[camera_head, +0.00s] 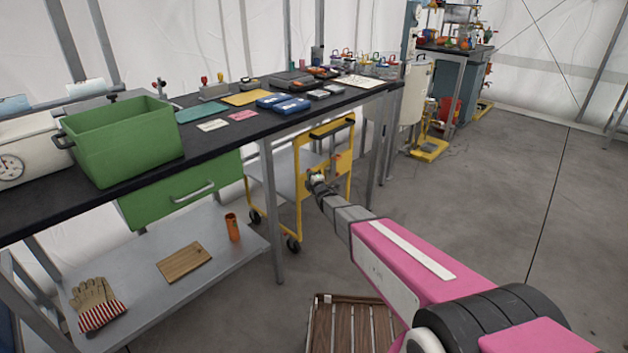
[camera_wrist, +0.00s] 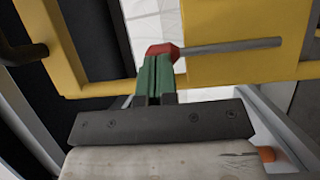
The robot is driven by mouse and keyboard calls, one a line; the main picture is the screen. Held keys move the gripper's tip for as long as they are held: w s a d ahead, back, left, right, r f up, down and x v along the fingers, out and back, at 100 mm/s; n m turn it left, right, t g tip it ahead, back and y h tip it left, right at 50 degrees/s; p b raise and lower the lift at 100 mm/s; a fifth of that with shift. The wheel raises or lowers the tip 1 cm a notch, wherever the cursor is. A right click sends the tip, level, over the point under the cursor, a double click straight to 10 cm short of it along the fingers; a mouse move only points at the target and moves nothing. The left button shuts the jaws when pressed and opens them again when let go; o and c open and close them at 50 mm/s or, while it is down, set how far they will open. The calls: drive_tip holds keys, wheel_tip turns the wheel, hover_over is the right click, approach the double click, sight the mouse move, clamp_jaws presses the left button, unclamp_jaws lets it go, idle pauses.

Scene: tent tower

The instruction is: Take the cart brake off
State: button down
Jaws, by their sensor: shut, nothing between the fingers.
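The yellow cart (camera_head: 301,190) stands on dark wheels beside the workbench, with a grey deck and a black-gripped push bar (camera_head: 331,127). Its yellow frame and panel (camera_wrist: 225,72) fill the upper part of the wrist view. A grey rod with a red end (camera_wrist: 162,50), which looks like the brake lever, lies across the panel. My gripper (camera_head: 318,178) is at the cart's near side. In the wrist view its green fingers (camera_wrist: 157,60) are shut and empty, with the tips right at the red end. I cannot tell whether they touch it.
The black workbench (camera_head: 225,131) runs along the left, carrying a green bin (camera_head: 125,145) and several small items. Its lower shelf holds a glove (camera_head: 97,303), a board (camera_head: 184,262) and an orange bottle (camera_head: 232,227). A slatted wooden crate (camera_head: 345,330) stands near me. Floor at right is clear.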

drive_tip(key=shift+w+a+r, duration=0.15)
drive_tip(key=shift+w+a, duration=0.1)
drive_tip(key=shift+w, duration=0.05)
idle(0.4)
drive_tip(key=v, duration=1.4)
drive_tip(key=shift+s+d+r, duration=0.2)
drive_tip(key=shift+s+r, duration=0.05)
drive_tip(key=shift+r, duration=0.15)
